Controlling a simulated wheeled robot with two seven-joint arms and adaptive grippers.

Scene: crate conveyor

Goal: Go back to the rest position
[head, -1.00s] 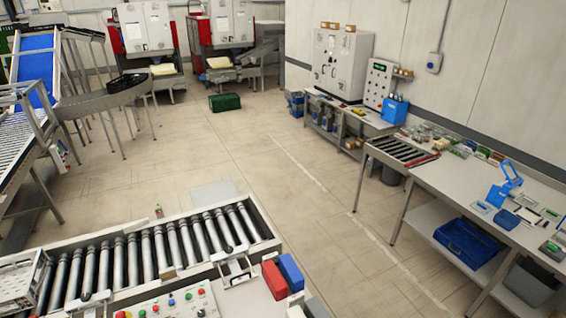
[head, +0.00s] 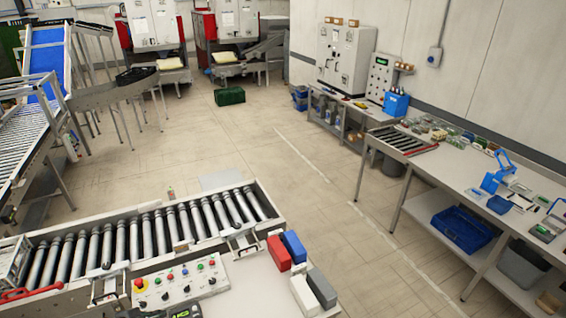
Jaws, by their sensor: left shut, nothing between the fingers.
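Neither of my grippers can be made out in the head view. The roller conveyor (head: 262,203) runs across the lower left, its rollers bare in the middle. Beside it are a control panel (head: 190,293) with coloured buttons, a red box (head: 279,253) and a blue box (head: 293,247). A white box (head: 304,295) and a grey box (head: 321,288) stand just in front of these.
A long workbench (head: 440,168) with small parts and a blue tray (head: 461,229) below lines the right wall. A dark green crate (head: 229,95) sits on the floor. The floor (head: 300,170) between conveyor and bench is clear. A sloped conveyor (head: 45,75) stands at left.

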